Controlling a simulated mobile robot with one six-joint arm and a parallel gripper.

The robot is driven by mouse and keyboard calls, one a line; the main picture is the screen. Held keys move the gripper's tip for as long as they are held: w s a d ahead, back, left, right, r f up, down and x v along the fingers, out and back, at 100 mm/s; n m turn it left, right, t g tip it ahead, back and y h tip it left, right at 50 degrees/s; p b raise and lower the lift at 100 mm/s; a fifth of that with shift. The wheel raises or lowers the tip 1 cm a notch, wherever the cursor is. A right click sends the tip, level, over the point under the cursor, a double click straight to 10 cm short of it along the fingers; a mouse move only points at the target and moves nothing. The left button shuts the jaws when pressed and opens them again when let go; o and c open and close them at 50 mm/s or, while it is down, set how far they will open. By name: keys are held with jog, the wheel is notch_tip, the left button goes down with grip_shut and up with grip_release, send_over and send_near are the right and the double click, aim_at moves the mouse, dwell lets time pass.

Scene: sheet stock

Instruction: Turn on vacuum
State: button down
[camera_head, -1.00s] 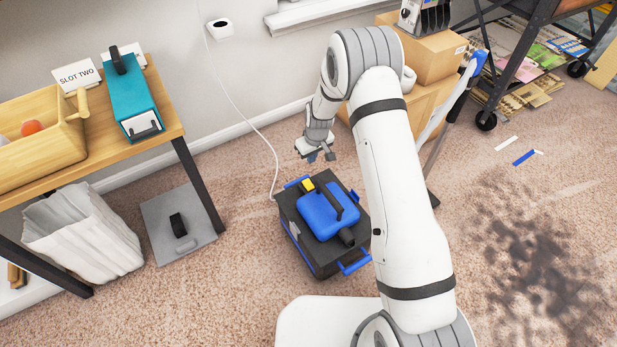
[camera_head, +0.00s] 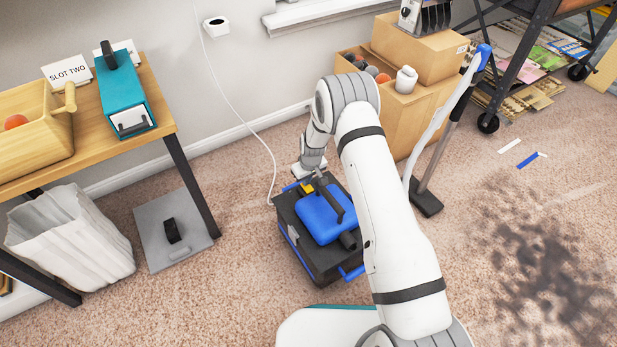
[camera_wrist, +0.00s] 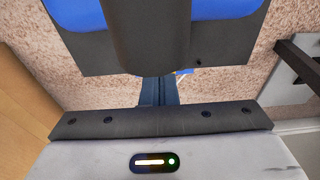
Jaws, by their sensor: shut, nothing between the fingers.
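The vacuum (camera_head: 322,258) is a black box with a blue top, a dark handle and a yellow switch (camera_head: 306,188) near its back end. It stands on the carpet in the middle of the head view. My gripper (camera_head: 318,182) is shut and empty, low over the back end of the vacuum, close beside the yellow switch. I cannot tell whether it touches. In the wrist view the shut fingers (camera_wrist: 158,92) point toward the vacuum's dark and blue body (camera_wrist: 215,45). The yellow switch does not show there.
A white cord runs from the wall outlet (camera_head: 216,24) down to the vacuum. A vacuum wand (camera_head: 440,150) stands at the right, by cardboard boxes (camera_head: 420,50). A wooden table (camera_head: 160,110) with a teal case (camera_head: 122,95) is at the left. Dark dirt (camera_head: 540,265) lies on the carpet at the right.

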jog(key=shift+w+a, duration=0.1)
dwell(0.3)
jog(key=shift+a+f+p, duration=0.1)
jog(key=shift+f+p, duration=0.05)
jog(key=shift+p, duration=0.15)
jog(key=shift+s+d, duration=0.55)
jog(key=shift+s, duration=0.15)
jog(key=shift+r+p, duration=0.4)
jog(key=shift+p, duration=0.05)
notch_tip(320, 180, up, 13)
jog(key=s+d+p, duration=0.1)
jog(key=p, duration=0.4)
jog(key=shift+s, duration=0.35)
